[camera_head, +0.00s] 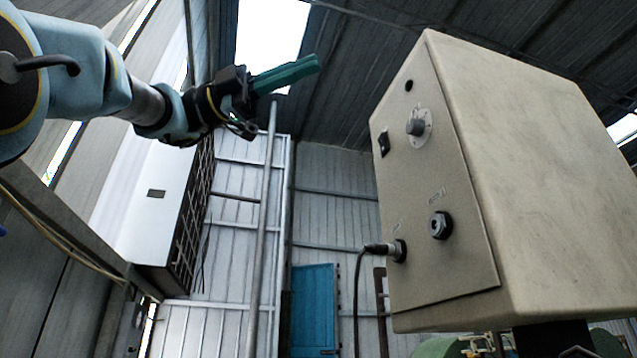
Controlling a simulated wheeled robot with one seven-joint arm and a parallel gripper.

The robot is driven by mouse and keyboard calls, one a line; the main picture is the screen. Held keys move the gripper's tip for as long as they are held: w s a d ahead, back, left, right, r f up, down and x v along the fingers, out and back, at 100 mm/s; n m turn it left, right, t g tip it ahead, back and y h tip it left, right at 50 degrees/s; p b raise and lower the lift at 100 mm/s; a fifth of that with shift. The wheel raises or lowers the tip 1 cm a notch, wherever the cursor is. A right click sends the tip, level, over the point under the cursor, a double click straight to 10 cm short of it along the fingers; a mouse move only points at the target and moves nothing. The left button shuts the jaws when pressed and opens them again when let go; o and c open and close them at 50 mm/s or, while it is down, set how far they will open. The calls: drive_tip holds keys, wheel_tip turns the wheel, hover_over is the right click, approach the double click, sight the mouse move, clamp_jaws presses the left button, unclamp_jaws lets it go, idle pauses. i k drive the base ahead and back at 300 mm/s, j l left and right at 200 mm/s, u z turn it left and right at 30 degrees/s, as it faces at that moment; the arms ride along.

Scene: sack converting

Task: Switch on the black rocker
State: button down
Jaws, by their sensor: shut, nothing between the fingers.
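The black rocker (384,143) is a small black switch on the front panel (437,275) of a beige control box (530,160). It sits at the panel's left edge, left of a round grey knob (415,127). Its on or off position is too small to tell. My gripper (316,65) is shut and empty, with green fingers pointing right. It is up and to the left of the rocker, apart from the box and touching nothing.
Below the knob are a round black connector (440,225) and a plugged-in connector with a black cable (358,300) hanging down. A small dark hole is above the knob. Open air lies between my gripper and the panel. A blue door (313,310) is far behind.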

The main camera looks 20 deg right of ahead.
sight(382, 138)
drive_tip(key=i+l+z, duration=0.1)
drive_tip(key=i+z, duration=0.15)
drive_tip(key=i, duration=0.65)
